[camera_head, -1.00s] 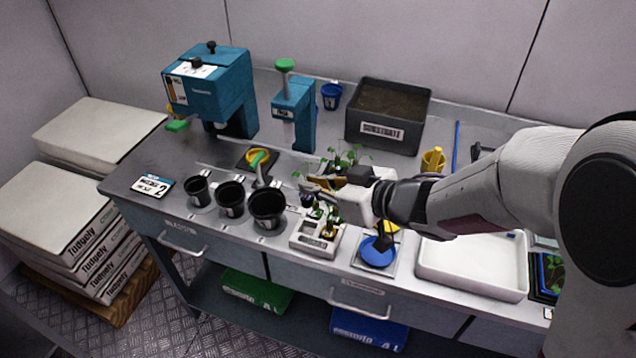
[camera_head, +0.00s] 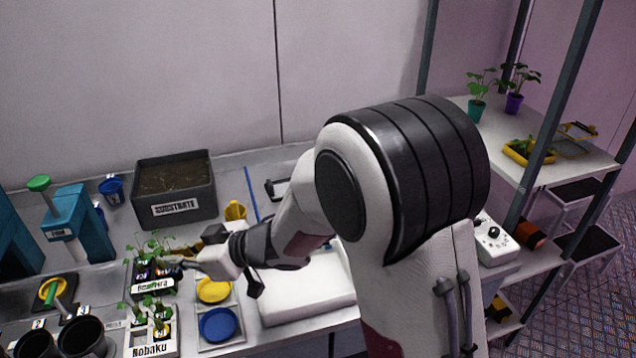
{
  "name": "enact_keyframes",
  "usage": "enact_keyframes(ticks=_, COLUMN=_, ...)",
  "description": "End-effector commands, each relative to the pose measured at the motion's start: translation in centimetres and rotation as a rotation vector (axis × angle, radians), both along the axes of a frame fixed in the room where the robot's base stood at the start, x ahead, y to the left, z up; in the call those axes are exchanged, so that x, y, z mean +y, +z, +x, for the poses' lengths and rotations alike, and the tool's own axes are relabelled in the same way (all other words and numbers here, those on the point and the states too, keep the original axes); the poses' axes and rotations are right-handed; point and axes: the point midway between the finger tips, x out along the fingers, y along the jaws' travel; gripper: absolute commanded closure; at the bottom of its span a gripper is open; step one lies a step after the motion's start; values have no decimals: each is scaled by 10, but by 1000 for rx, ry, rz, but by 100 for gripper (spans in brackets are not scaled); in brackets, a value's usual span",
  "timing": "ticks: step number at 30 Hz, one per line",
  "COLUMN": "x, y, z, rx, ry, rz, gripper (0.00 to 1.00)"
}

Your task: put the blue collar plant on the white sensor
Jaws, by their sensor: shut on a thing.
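My gripper (camera_head: 182,264) reaches in from the right at the dark plant tray (camera_head: 153,291) on the bench. It is shut on a small plant there; its fingertips and the plant's collar are too small and overlapped to make out. Leafy seedlings (camera_head: 150,245) rise from the dark tray just left of the gripper. More seedlings stand in a white tray (camera_head: 150,350) in front of it. I cannot tell which plant has the blue collar. A white device with a black knob (camera_head: 491,241) stands to the right, beyond my arm; I cannot confirm it is the white sensor.
Yellow (camera_head: 213,289) and blue (camera_head: 218,324) discs lie right of the plant trays, then a white basin (camera_head: 300,290). A substrate box (camera_head: 175,185) stands behind. Black pots (camera_head: 82,335) are at left. A shelf (camera_head: 545,165) with potted plants stands at right.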

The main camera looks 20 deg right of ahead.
Motion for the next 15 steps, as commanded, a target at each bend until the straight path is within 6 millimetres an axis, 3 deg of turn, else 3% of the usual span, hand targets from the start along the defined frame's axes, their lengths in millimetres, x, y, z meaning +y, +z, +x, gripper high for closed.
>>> enact_keyframes(ticks=15, x=-141, y=-3, z=99, rx=-1, ry=-233, rz=-1, gripper=100)
